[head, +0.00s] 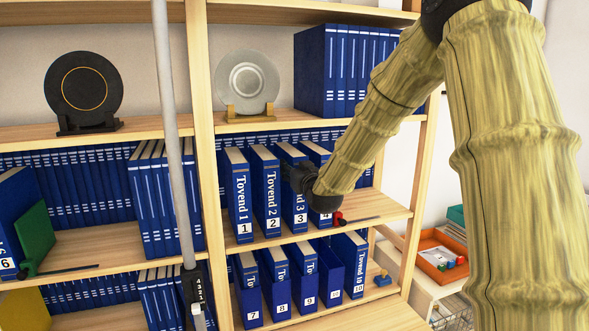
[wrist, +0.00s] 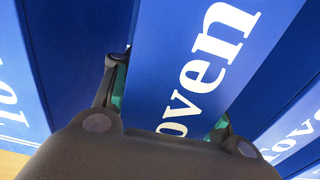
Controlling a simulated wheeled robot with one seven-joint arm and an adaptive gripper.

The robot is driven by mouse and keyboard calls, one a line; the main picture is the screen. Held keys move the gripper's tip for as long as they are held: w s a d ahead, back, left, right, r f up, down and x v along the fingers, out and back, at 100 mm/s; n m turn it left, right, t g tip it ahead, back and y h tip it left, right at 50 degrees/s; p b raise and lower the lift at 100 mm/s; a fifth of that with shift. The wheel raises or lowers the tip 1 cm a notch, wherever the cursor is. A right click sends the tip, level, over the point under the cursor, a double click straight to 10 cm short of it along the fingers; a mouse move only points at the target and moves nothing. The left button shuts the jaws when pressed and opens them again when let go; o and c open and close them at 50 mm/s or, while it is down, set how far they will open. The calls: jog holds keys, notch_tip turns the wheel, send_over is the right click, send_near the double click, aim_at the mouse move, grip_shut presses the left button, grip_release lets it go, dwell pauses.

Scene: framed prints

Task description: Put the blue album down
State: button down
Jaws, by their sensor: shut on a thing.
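Several blue albums with white "Tovend" lettering stand upright in a row on the middle shelf (head: 365,204) in the head view. My gripper (head: 291,176) is at the spine of the blue album marked 3 (head: 295,215). In the wrist view my gripper (wrist: 165,115) is shut, with a finger on each side of a blue album (wrist: 185,60) lettered "oven". The album stands upright between its neighbours, its lower edge about in line with theirs. I cannot tell whether it bears on the shelf. My wrist partly hides the album marked 4 (head: 320,218).
Album 2 (head: 266,190) is close on the left, with album 1 (head: 238,195) beyond it. A red-knobbed object (head: 339,218) lies right of the row. More albums (head: 304,275) stand below. A grey plate (head: 247,80) stands above. A grey pole (head: 170,120) crosses the view.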

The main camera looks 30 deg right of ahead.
jog(key=c, duration=0.8)
grip_release()
jog(key=shift+f, duration=0.1)
jog(key=b+v, duration=0.3)
jog(key=v, duration=0.9)
jog(key=shift+d, duration=0.1)
